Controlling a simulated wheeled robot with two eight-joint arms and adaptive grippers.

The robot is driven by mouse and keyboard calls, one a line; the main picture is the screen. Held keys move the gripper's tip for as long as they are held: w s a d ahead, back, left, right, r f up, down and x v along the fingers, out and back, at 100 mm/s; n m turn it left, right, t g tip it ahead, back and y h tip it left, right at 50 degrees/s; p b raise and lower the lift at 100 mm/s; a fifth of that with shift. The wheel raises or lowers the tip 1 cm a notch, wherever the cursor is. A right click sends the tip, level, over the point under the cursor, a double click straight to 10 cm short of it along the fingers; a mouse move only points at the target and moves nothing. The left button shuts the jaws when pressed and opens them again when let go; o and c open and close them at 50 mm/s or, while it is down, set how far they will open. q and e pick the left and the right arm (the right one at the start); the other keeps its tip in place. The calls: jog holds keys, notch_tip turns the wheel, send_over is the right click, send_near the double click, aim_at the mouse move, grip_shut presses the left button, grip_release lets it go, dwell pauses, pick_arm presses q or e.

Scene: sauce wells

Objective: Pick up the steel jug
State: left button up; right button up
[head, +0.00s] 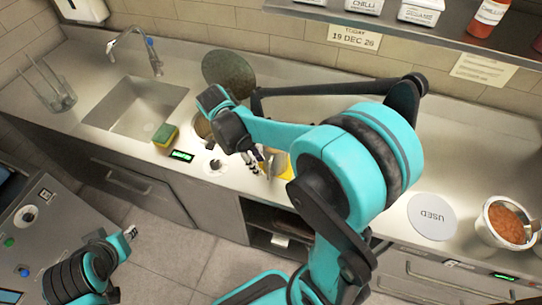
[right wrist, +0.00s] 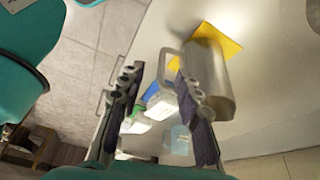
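The steel jug (right wrist: 212,80) stands on a yellow mat (right wrist: 222,40) in the right wrist view, its handle (right wrist: 172,66) towards the gripper. In the head view the jug is mostly hidden by my right arm; part of the yellow mat (head: 287,172) shows. My right gripper (right wrist: 160,100) is open, its two dark fingers well apart. The handle shows beyond the gap, and one finger overlaps the jug's body in the picture; I cannot tell whether they touch. In the head view the right gripper (head: 260,160) is over the counter. My left gripper (head: 130,232) is small at lower left, away from the counter.
A sink (head: 135,105) with a tap is at the left, with a sponge (head: 165,135) beside it. A pot of orange sauce (head: 507,222) and a "USED" disc (head: 433,216) are at the right. A shelf (head: 400,22) overhangs the back. White containers (right wrist: 160,103) show beyond the fingers.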

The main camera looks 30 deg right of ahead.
aim_at(269, 179)
jog(key=shift+m, duration=0.3)
jog(key=x, duration=0.2)
jog(key=b+x, duration=0.1)
jog(key=x, duration=0.2)
jog(key=b+x, duration=0.1)
jog(key=x, duration=0.2)
jog(key=shift+d+r, duration=0.15)
jog(key=shift+d, duration=0.1)
grip_shut()
